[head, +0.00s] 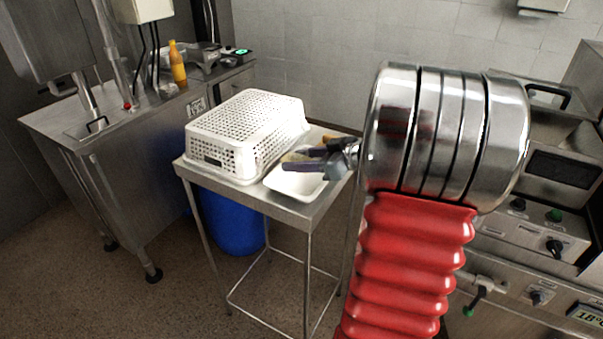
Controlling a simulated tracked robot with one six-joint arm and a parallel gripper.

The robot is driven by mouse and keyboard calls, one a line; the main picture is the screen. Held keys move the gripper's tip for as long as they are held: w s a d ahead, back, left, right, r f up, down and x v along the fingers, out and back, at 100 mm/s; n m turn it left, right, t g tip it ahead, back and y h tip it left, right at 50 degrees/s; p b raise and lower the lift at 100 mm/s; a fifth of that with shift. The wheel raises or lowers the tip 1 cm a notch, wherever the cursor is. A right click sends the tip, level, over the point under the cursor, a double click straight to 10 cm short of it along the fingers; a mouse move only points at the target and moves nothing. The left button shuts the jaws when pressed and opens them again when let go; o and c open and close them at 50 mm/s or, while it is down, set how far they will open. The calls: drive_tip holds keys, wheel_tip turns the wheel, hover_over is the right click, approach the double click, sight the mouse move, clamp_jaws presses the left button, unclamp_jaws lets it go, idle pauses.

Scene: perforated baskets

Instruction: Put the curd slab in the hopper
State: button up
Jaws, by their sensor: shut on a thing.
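My gripper (312,160) reaches in from the right, over the white tray (297,187) on a small steel table. Its jaws are shut on a small pale-yellow piece, the curd slab (292,157), which shows only in part at the fingertips. The rest of the slab is hidden by the fingers. I cannot tell whether the slab touches the tray or the basket beside it. No hopper can be made out for certain; my arm covers much of the right side.
A white perforated basket (240,125) lies upside down on the steel table (308,212), left of the tray. A blue bin (232,222) stands under it. A steel counter (130,130) with an orange bottle (177,64) is at left. Steel machines (555,170) stand at right.

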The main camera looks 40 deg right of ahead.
sight(300, 182)
drive_tip(key=shift+f, duration=2.3)
drive_tip(key=shift+f, duration=0.15)
drive_tip(key=o, duration=1.1)
drive_tip(key=shift+o, duration=0.2)
drive_tip(key=v, duration=1.3)
drive_tip(key=shift+s+d+r, duration=0.2)
drive_tip(key=shift+s+r, duration=0.05)
drive_tip(key=shift+r, duration=0.05)
